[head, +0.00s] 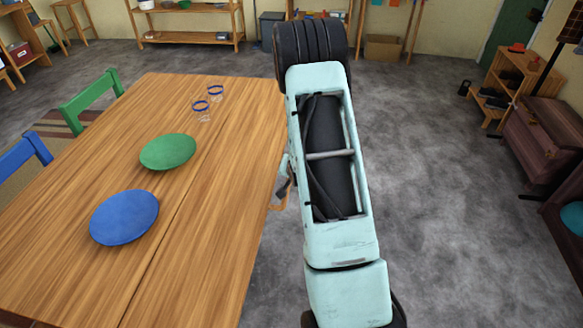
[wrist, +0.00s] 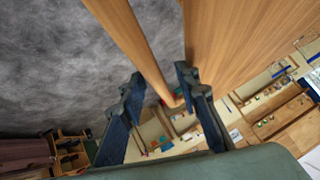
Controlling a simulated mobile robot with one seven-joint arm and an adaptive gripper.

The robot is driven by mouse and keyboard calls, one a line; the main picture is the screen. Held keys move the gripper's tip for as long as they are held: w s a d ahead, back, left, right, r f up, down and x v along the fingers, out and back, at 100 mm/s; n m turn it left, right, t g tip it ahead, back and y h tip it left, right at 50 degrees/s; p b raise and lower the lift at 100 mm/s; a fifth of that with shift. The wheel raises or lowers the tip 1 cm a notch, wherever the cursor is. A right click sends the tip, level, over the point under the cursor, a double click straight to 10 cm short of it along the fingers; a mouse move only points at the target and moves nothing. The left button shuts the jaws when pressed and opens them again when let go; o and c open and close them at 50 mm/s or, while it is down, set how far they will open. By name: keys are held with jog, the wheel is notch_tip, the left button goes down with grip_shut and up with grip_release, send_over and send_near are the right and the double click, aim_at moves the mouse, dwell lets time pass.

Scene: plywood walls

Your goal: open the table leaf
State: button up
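The wooden table (head: 225,200) fills the left of the head view, with a long seam in its top near the right side. In the wrist view its wood surface (wrist: 240,40) fills the upper right. A narrow wooden bar (wrist: 130,40) runs down beside it, between the finger directions; I cannot tell whether it is a leg or part of the leaf. My gripper (wrist: 160,75) is open, its two dark fingers spread on either side of the bar's line. In the head view my gripper (head: 282,186) is mostly hidden by my arm, low beside the table's right edge.
A green plate (head: 168,152), a blue plate (head: 125,217) and two glasses (head: 201,108) stand on the table. Green (head: 88,100) and blue (head: 22,155) chairs are at its left. Open grey floor (head: 440,210) lies right, before a wooden chest (head: 548,130).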

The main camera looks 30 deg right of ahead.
jog(key=shift+s, duration=0.1)
jog(key=v, duration=1.2)
